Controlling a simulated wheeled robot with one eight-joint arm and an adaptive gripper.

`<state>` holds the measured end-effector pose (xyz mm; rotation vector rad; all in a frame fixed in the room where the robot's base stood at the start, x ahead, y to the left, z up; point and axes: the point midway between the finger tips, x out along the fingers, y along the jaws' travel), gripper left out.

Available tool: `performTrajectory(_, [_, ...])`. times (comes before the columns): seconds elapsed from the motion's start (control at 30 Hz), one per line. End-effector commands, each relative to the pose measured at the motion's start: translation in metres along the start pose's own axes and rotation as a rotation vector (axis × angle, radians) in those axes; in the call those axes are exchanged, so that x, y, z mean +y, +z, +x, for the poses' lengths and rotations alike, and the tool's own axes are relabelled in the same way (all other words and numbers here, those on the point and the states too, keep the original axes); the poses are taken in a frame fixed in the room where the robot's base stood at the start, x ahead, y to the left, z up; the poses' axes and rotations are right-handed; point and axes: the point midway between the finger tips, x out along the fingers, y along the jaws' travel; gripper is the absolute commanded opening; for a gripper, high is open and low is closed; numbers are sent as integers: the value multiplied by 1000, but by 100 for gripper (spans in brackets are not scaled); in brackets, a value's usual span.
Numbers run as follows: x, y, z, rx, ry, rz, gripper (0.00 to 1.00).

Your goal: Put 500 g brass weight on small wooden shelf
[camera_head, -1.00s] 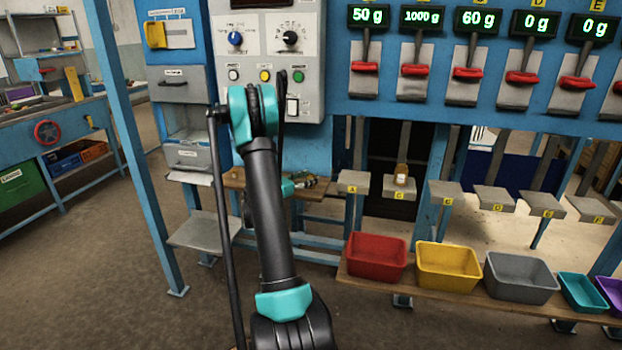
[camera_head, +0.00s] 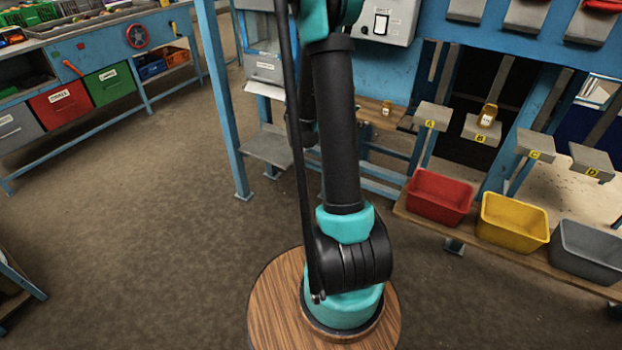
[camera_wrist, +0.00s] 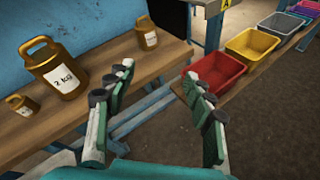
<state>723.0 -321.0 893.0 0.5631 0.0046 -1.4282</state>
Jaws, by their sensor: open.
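Three brass weights stand on a wooden shelf (camera_wrist: 150,62) in the wrist view. The large one (camera_wrist: 57,68) is marked 2 kg. A small one (camera_wrist: 22,105) is at its left, and a mid-sized one (camera_wrist: 147,33) is near the shelf's right end. I cannot read which is 500 g. The wooden shelf (camera_head: 398,123) with one brass weight (camera_head: 387,107) also shows in the head view, partly behind my arm. Another brass weight (camera_head: 488,115) stands on platform B (camera_head: 480,131). My gripper (camera_wrist: 157,78) is open and empty in front of the shelf, its fingers apart from the weights.
Red (camera_head: 440,197), yellow (camera_head: 514,222) and grey (camera_head: 590,250) bins stand on a low board at the right. Platform A (camera_head: 433,115) is empty. A blue post (camera_head: 222,100) stands left of my arm. The floor at left is clear.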

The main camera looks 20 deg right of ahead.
Motion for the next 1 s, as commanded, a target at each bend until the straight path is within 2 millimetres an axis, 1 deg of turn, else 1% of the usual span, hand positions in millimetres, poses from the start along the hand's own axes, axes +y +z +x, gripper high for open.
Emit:
performTrajectory(0.03, [-10, 0, -12, 60, -9, 74, 53])
performTrajectory(0.17, [-37, -8, -42, 222, -56, 292, 53])
performTrajectory(0.37, [-85, -25, -98, 455, -189, 616, 53])
performTrajectory(0.57, [-137, -45, -160, 661, -396, 923, 53])
performTrajectory(0.7, [-174, -60, -206, 780, -581, 1119, 53])
performTrajectory(0.8, [-197, -69, -234, 841, -715, 1234, 53])
performTrajectory(0.9, [-215, -76, -257, 881, -830, 1316, 53])
performTrajectory(1.0, [-225, -81, -271, 903, -907, 1368, 53])
